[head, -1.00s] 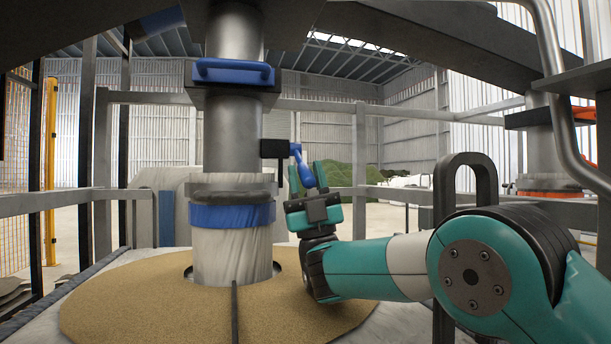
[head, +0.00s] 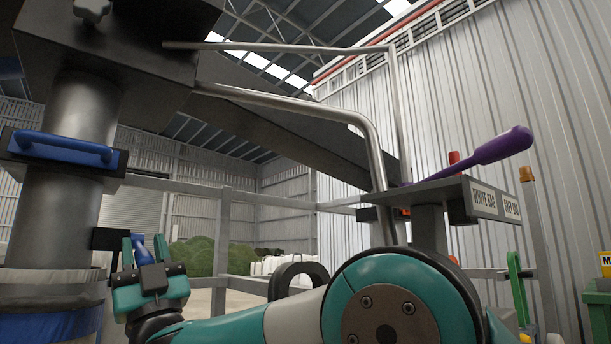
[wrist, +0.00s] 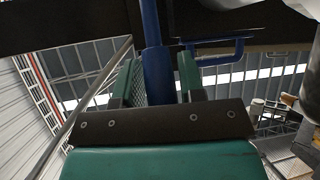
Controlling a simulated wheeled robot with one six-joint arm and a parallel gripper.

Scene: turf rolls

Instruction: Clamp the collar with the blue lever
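The blue lever (head: 141,250) rises from between the two teal fingers of my gripper (head: 146,252) at lower left in the head view. In the wrist view the lever (wrist: 156,72) stands between the finger pads (wrist: 160,82). I cannot tell whether both pads press on it. A black block (head: 112,238) sits beside the lever, next to the grey vertical pipe (head: 45,215). A blue band (head: 50,325), perhaps part of the collar, circles the lower column at the bottom left edge and is partly cut off.
A blue handle (head: 65,147) is fixed higher on the pipe. At right, a shelf (head: 440,195) labelled for white and grey bags carries a purple lever (head: 495,150). Bent metal tubes (head: 370,140) cross above my arm. Railings (head: 225,235) stand behind.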

